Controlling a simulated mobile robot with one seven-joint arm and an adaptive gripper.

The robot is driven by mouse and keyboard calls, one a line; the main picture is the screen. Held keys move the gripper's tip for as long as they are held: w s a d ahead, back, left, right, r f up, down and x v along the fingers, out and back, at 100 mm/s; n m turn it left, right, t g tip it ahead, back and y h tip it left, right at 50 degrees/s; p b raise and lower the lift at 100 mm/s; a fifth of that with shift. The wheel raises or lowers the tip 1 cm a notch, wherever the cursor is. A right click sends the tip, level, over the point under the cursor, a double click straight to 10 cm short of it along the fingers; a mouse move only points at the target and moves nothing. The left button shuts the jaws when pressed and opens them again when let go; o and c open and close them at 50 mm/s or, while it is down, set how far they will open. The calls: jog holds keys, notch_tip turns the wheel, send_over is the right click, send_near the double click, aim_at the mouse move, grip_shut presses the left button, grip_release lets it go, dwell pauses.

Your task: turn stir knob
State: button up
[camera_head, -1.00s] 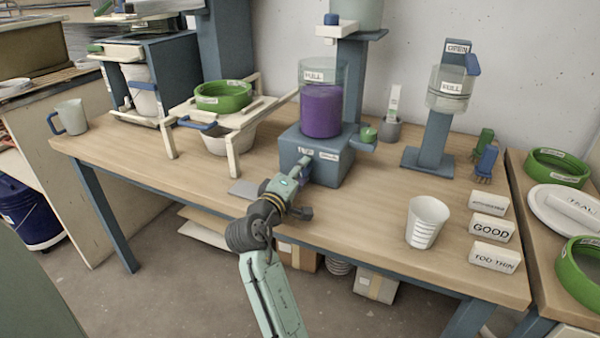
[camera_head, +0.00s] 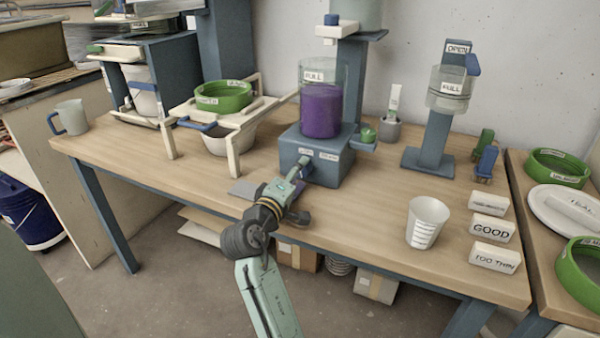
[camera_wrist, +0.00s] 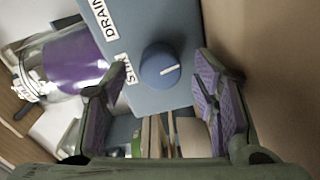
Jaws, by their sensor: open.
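The stir knob is a round blue knob (camera_wrist: 161,66) with a white pointer line, on the front of a blue-grey mixer base (camera_head: 330,168). White labels STIR (camera_wrist: 124,70) and DRAIN (camera_wrist: 99,14) sit beside it in the wrist view. My gripper (camera_wrist: 166,92) is open, its two purple-padded fingers on either side of the knob and apart from it. In the head view my gripper (camera_head: 303,172) is at the front of the base and hides the knob. A clear container of purple glaze (camera_head: 321,110) marked FULL stands on the base.
A white measuring cup (camera_head: 427,222) and label blocks, one reading GOOD (camera_head: 491,228), stand at the right of the table. A green sieve (camera_head: 223,96) rests on a wooden stand (camera_head: 233,155) at left. The tabletop between base and cup is clear.

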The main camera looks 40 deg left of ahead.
jog(key=v, duration=1)
jog(key=shift+s, duration=0.25)
